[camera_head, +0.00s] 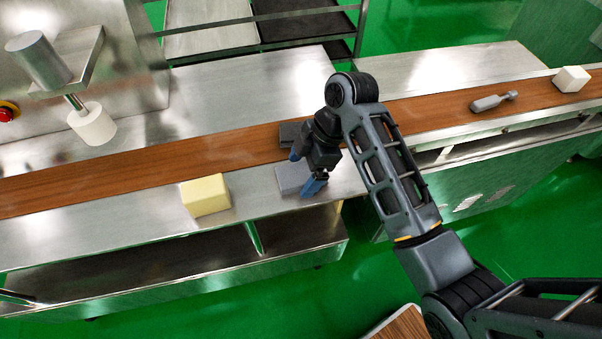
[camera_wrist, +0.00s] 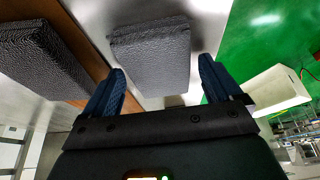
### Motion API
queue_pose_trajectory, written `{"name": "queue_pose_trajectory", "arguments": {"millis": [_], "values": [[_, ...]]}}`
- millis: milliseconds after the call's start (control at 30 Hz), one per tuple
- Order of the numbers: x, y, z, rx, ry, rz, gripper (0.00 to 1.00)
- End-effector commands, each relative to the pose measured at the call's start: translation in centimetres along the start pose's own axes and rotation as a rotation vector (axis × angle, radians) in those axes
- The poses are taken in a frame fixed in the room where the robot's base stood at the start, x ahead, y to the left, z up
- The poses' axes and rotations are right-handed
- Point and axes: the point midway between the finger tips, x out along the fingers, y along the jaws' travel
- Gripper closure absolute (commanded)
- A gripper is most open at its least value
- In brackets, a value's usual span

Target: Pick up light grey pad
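The light grey pad (camera_head: 291,179) lies flat on the steel ledge in front of the brown conveyor belt, partly hidden by my gripper in the head view. In the wrist view the pad (camera_wrist: 150,58) lies just beyond and between the two blue fingers. My gripper (camera_head: 307,172) is above the pad with its fingers apart and nothing between them; it also shows in the wrist view (camera_wrist: 160,90). I cannot tell whether a finger touches the pad. A darker grey pad (camera_head: 289,133) lies on the belt behind; it shows at left in the wrist view (camera_wrist: 40,60).
A pale yellow block (camera_head: 205,195) stands on the ledge to the left. The brown belt (camera_head: 150,165) runs across the steel machine. A grey tool (camera_head: 493,102) and a white block (camera_head: 571,79) are at the right. A white cylinder (camera_head: 92,126) hangs above the belt at left.

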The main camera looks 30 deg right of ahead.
Motion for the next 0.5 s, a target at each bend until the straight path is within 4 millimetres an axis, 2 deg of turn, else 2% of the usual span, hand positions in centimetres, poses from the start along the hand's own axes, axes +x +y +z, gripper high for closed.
{"name": "queue_pose_trajectory", "arguments": {"millis": [67,500], "values": [[-0.02,0.01,0.00,0.000,0.000,0.000,0.16],[-0.04,0.02,0.00,0.000,0.000,0.001,0.58]]}}
